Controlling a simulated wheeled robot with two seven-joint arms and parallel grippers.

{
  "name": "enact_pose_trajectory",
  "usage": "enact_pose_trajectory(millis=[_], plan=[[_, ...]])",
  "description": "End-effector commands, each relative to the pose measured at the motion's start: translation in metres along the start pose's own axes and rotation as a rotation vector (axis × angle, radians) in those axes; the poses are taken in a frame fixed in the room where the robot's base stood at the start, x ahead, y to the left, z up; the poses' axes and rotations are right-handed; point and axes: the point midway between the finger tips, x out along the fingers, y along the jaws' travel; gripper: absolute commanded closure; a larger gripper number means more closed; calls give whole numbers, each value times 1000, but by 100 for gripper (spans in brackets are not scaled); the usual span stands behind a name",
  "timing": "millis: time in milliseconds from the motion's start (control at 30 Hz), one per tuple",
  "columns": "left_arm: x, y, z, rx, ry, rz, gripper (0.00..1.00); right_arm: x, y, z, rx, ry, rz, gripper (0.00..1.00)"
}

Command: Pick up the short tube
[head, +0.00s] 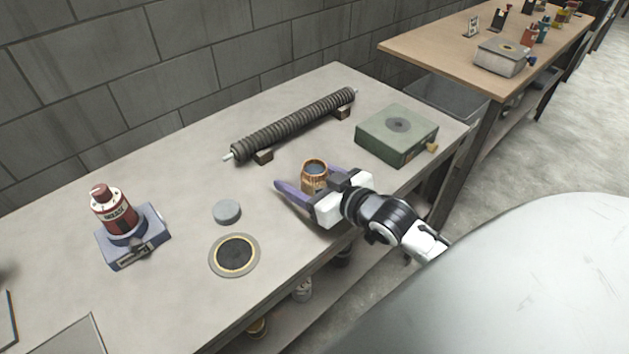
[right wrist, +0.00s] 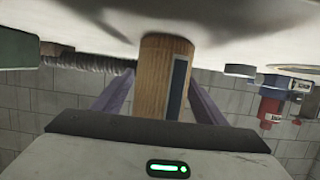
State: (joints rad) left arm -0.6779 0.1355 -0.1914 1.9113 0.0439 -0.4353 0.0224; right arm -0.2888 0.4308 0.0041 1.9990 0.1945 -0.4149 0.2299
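The short tube (head: 313,178) is a brown, copper-toned cylinder with a dark open top. It stands upright on the grey workbench near its front edge. My right gripper (head: 305,183) is low at the bench, its purple fingers open on either side of the tube. In the head view, a gap shows between the left-hand finger and the tube. In the right wrist view, which is upside down, the tube (right wrist: 163,75) stands between the fingers (right wrist: 162,95); contact cannot be told there. My left gripper is not in view.
A long ribbed roller (head: 295,122) lies on supports behind the tube. A green box (head: 385,147) stands to the right. A grey puck (head: 226,212), a round dark disc (head: 234,254) and a red bottle (head: 115,212) on a blue-grey base (head: 150,242) are to the left.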

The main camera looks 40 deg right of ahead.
Motion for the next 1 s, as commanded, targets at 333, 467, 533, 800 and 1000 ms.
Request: enact_pose_trajectory(millis=[333, 467, 533, 800, 1000], plan=[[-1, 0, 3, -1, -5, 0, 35, 0, 0, 0, 0, 1, 0, 80], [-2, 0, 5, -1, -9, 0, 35, 0, 0, -1, 0, 1, 0, 80], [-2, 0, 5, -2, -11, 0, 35, -1, 0, -4, 0, 2, 0, 80], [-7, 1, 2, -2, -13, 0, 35, -15, 0, -50, -3, 7, 0, 80], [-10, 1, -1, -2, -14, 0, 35, -25, 0, -83, -2, 5, 1, 80]])
